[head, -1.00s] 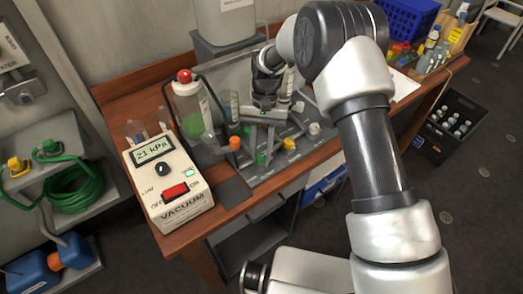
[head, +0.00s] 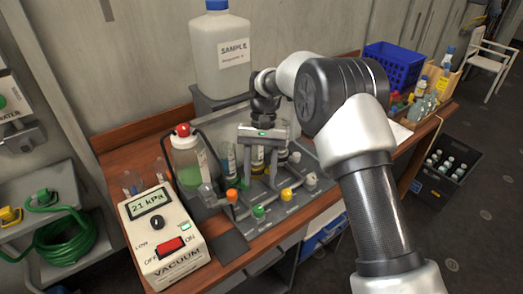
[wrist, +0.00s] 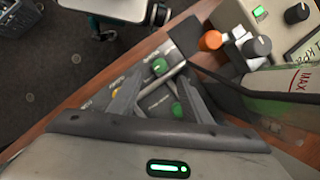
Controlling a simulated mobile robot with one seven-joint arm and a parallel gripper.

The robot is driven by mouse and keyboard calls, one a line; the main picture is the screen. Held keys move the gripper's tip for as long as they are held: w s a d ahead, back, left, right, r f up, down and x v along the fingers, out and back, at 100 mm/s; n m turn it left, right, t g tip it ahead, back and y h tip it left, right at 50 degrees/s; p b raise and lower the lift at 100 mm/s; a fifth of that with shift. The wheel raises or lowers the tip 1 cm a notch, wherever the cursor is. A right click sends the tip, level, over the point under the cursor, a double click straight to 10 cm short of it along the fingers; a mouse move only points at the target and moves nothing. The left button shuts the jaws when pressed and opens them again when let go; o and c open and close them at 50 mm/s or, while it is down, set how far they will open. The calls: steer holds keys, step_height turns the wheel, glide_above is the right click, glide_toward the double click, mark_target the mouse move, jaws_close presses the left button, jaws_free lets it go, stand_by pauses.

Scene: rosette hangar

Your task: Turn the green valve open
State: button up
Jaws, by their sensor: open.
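The green valve (head: 258,212) is a small round knob on the grey manifold (head: 283,212), between an orange knob (head: 232,196) and a yellow knob (head: 286,194). My gripper (head: 259,184) is open and empty, fingers pointing down above and behind the green knob in the head view. In the wrist view a green knob (wrist: 160,65) shows between the tips of my open gripper (wrist: 161,78), apparently apart from both fingers. The knob's turn angle is too small to read.
A red-capped bottle (head: 188,160) stands left of my gripper, and a vacuum unit (head: 160,235) reading 21 kPa stands at the front left. Filter columns (head: 257,158) stand close behind the fingers. A large sample jug (head: 222,55) is at the back.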

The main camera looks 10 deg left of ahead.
steer(key=v, duration=0.8)
steer(key=shift+r, duration=0.3)
steer(key=shift+w, duration=0.1)
steer(key=s+d+r+t+y+p, duration=0.1)
steer(key=s+d+r+t, duration=0.25)
steer(key=d+r, duration=0.5)
steer(key=s+d+r+t+p, duration=0.15)
steer(key=s+d+r, duration=0.25)
steer(key=d+r, duration=0.45)
steer(key=s+d+t, duration=0.2)
steer(key=s+d, duration=0.3)
steer(key=s, duration=0.3)
steer(key=s+d+m+t, duration=0.1)
steer(key=s+d+t, duration=0.2)
steer(key=s+d, duration=0.3)
steer(key=s, duration=0.3)
steer(key=shift+h+p, duration=0.3)
steer(key=shift+p, duration=0.05)
